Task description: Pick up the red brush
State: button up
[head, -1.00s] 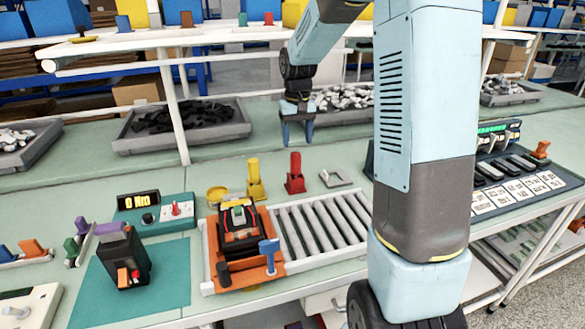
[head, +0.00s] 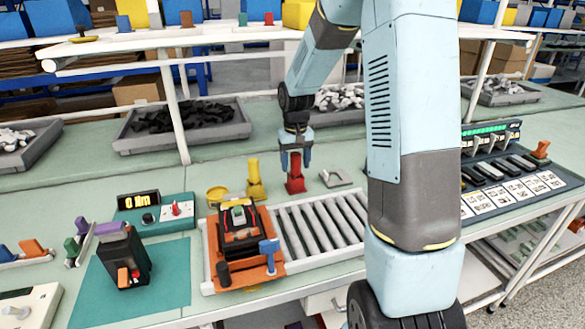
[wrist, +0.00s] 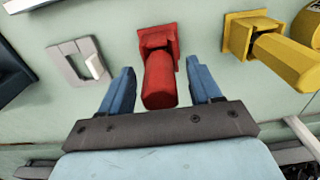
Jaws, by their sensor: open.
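The red brush (head: 295,175) stands upright on the green bench, behind the roller track. In the wrist view the red brush (wrist: 160,75) has a square base and a thick handle pointing toward my gripper. My gripper (head: 295,157) is over the brush from above, its blue fingers on either side of the upper handle. In the wrist view my gripper (wrist: 160,80) is open, with a finger left and right of the handle and visible gaps on both sides.
A yellow brush (head: 255,180) stands close on the left, beside a yellow round tin (head: 217,195). A grey metal plate (head: 336,177) lies on the right. An orange fixture (head: 243,240) holding a black breaker and a roller track (head: 315,225) lie in front.

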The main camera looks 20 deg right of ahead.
jog(key=c, duration=1.1)
